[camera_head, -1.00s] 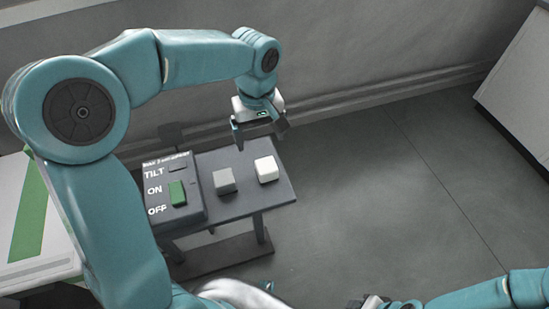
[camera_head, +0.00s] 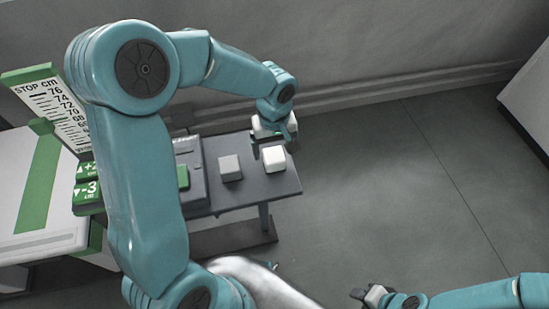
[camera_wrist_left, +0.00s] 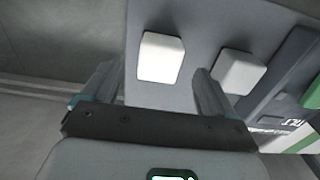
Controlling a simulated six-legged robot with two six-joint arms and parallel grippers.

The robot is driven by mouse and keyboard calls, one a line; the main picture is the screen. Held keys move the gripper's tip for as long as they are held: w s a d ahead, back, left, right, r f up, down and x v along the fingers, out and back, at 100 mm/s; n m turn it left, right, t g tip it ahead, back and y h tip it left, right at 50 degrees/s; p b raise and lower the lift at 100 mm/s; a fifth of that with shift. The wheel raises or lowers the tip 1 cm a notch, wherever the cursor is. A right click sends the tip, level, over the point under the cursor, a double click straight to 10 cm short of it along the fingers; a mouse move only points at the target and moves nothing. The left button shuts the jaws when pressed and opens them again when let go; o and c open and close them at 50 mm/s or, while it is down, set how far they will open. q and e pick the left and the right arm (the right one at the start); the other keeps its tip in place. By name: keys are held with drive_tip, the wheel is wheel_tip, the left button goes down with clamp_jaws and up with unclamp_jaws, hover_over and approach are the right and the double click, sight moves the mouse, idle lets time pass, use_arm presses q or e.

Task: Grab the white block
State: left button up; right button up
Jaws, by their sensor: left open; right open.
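The white block (camera_head: 273,159) sits near the right end of a small dark grey table (camera_head: 240,199). My left gripper (camera_head: 274,143) is open just behind and above it, with nothing held. In the left wrist view the white block (camera_wrist_left: 161,58) lies ahead, between the lines of the two open fingers (camera_wrist_left: 160,70). I cannot tell how much height is left between fingertips and block. A grey block (camera_head: 230,167) stands to its left, and it also shows in the wrist view (camera_wrist_left: 238,72), beyond the right finger. My right gripper (camera_head: 368,296) is at the bottom edge, far from the table.
A switch box with a green switch (camera_head: 183,176) stands on the table's left part, partly hidden by my left arm. A white and green unit with a centimetre scale (camera_head: 50,97) is at the far left. The wall is close behind. The floor to the right is clear.

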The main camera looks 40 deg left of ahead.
sight(274, 154)
use_arm(q)
drive_tip(key=f, duration=0.4)
drive_tip(key=shift+w+a+f, duration=0.15)
drive_tip(key=shift+a+f, duration=0.05)
drive_tip(key=shift+f, duration=0.2)
drive_tip(key=shift+c, duration=0.6)
clamp_jaws()
drive_tip(key=shift+r, duration=0.1)
